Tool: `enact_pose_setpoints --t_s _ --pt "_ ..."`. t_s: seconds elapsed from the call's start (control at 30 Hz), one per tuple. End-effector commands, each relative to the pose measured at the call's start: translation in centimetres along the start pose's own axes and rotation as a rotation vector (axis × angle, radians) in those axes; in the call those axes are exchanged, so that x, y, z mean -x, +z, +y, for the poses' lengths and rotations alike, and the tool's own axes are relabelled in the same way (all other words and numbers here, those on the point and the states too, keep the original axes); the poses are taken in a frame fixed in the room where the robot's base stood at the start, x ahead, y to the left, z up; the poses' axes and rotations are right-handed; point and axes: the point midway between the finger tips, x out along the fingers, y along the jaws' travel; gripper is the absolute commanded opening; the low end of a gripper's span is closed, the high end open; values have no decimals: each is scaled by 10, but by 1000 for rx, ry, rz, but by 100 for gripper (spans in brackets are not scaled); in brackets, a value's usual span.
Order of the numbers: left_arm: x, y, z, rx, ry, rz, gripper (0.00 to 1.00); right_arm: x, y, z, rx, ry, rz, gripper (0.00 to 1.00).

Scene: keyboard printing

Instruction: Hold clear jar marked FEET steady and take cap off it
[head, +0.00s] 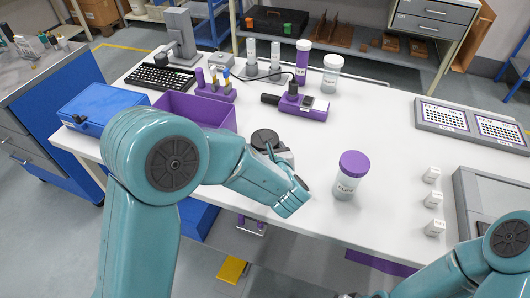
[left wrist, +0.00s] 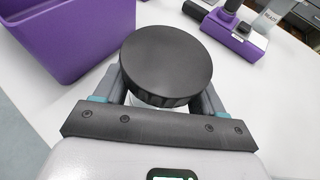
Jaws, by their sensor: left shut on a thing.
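A jar with a wide black cap (head: 265,140) stands on the white table near its front edge, right of the purple bin. My left gripper (head: 279,158) is shut around the jar just under the cap. In the left wrist view the round black cap (left wrist: 165,58) sits on the jar, between and above the fingers of the left gripper (left wrist: 160,104). The cap hides most of the jar body, and no FEET marking is readable. My right arm comes in at the lower right of the head view. Its gripper end is cut off at the bottom edge, so its jaws cannot be made out.
A purple-lidded clear jar (head: 350,175) stands to the right. The purple bin (head: 196,110) is close on the left. A purple device (head: 296,104) lies behind. Small white blocks (head: 433,201) and a grey sample panel (head: 470,123) are at the right. The table between is clear.

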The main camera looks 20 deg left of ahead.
Motion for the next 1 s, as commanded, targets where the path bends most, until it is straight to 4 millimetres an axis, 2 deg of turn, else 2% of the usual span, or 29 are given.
enact_pose_setpoints --t_s 0.17,0.27,0.5,0.7,0.83,1.0 --pt "7 18 -1 5 -1 -4 38 2 0 -1 0 0 0 43" --pt "15 37 0 6 -2 -4 38 5 0 -2 0 0 0 43" --pt "44 107 -1 9 -4 -6 38 14 0 -5 0 0 0 43" --pt "64 154 0 5 -2 -3 38 21 0 -8 0 0 0 43" --pt "72 173 0 3 -1 -2 38 23 0 -8 0 0 0 43" --pt "76 183 0 1 -1 0 38 24 0 -9 0 0 0 43"
